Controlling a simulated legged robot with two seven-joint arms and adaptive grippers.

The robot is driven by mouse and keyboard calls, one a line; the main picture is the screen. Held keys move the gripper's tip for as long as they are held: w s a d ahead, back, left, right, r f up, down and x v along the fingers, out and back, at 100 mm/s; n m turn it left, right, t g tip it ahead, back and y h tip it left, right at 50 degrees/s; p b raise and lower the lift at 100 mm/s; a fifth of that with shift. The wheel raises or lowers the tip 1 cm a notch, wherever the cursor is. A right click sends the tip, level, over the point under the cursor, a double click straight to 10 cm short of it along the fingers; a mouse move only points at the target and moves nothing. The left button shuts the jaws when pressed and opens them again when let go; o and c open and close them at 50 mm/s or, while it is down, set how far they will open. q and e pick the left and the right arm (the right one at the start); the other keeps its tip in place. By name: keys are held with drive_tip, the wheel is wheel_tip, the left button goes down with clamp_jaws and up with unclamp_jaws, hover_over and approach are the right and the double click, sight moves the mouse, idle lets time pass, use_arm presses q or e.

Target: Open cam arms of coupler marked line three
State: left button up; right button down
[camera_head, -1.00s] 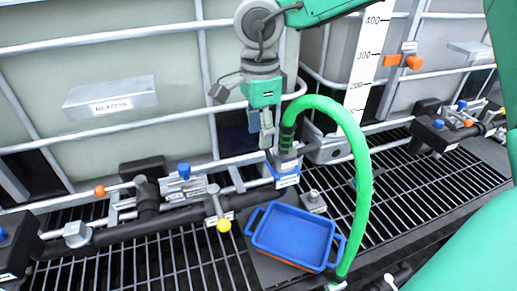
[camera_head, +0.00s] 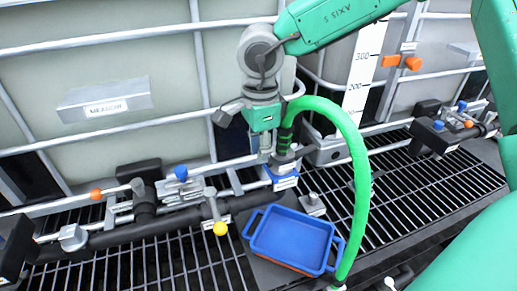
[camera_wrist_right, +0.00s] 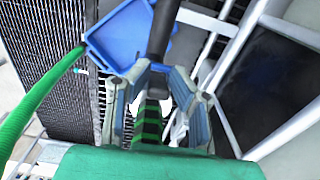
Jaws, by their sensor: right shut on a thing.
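The coupler (camera_head: 285,160) is a grey fitting at the lower end of the green hose (camera_head: 358,180), above a blue block with a white label (camera_head: 285,182) that is too small to read. A short dark arm sticks out to its right. My right gripper (camera_head: 265,155) points down at the coupler's left side and is shut on part of it. In the wrist view the fingers (camera_wrist_right: 155,85) stand either side of the striped hose end (camera_wrist_right: 150,122). The fingers hide which part they grip. My left gripper is not in view.
A blue tray (camera_head: 291,240) lies on the dark grating right below the coupler. A valve with a yellow knob (camera_head: 220,229) is to the left, with a blue-knobbed one (camera_head: 181,174) behind. Caged totes (camera_head: 110,103) stand behind. The hose arches to the right of the gripper.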

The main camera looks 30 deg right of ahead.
drive_tip(key=shift+s+d+p, duration=0.1)
drive_tip(key=shift+d+p, duration=0.2)
drive_tip(key=shift+d, duration=0.1)
drive_tip(key=shift+f+h, duration=0.1)
drive_tip(key=shift+h, duration=0.2)
